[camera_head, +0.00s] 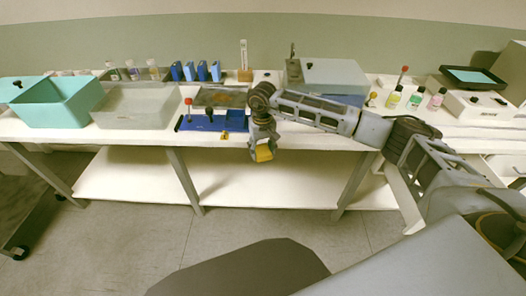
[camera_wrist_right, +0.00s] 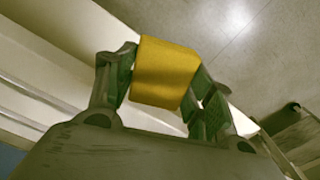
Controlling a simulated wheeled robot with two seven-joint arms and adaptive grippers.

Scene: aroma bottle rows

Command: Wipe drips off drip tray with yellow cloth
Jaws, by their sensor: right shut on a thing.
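My right gripper (camera_head: 263,143) is shut on the yellow cloth (camera_head: 264,154), just off the table's front edge. In the right wrist view the folded yellow cloth (camera_wrist_right: 165,72) is pinched between the two fingers of my right gripper (camera_wrist_right: 160,90). A shallow metallic tray (camera_head: 228,97), which looks like the drip tray, lies on the table behind and left of the gripper. It has brownish marks; I cannot tell single drips at this size. The gripper and cloth are apart from it. My left gripper is not in view.
A blue mat (camera_head: 212,123) with a red-topped thing lies in front of the tray. A teal bin (camera_head: 62,108) and a pale grey bin (camera_head: 138,110) stand left. Blue holders (camera_head: 196,72) stand behind. A grey box (camera_head: 333,75) and small bottles (camera_head: 415,98) are right.

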